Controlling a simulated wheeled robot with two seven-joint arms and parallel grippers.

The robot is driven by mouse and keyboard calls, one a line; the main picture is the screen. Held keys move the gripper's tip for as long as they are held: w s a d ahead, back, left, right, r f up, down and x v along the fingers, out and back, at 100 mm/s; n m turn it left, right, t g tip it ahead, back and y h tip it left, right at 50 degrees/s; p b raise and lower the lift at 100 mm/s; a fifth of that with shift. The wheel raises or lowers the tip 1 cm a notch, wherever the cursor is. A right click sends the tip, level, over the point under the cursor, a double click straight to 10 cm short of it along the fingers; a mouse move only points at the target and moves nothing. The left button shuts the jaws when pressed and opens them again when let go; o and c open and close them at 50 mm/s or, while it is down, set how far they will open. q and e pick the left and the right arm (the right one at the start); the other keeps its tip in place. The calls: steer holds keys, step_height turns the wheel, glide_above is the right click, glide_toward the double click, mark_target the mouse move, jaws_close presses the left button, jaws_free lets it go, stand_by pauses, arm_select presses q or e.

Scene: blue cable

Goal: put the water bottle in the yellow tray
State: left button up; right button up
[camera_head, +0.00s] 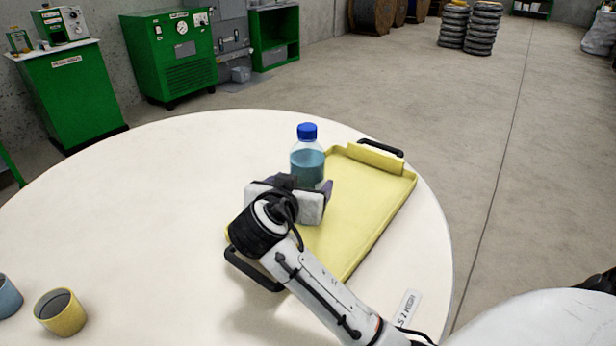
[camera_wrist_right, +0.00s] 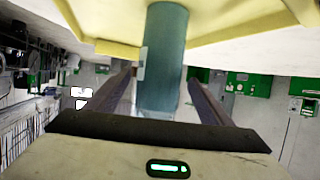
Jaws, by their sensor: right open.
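The water bottle (camera_head: 308,163), clear with a blue cap and blue liquid, stands upright at the left part of the yellow tray (camera_head: 372,193). Its base is hidden behind my right gripper (camera_head: 306,184) in the head view. My right gripper (camera_wrist_right: 160,82) is open, with one finger on each side of the bottle. Whether the fingers touch it cannot be told. My left gripper is not in view.
The tray lies on a round white table (camera_head: 150,190) and has a black handle (camera_head: 380,147) at its far end. A yellow cup (camera_head: 61,312) and a blue cup (camera_head: 8,297) stand at the front left. The table's left and middle are clear.

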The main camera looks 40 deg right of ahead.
mark_target(303, 183)
steer(key=shift+v, duration=1.85)
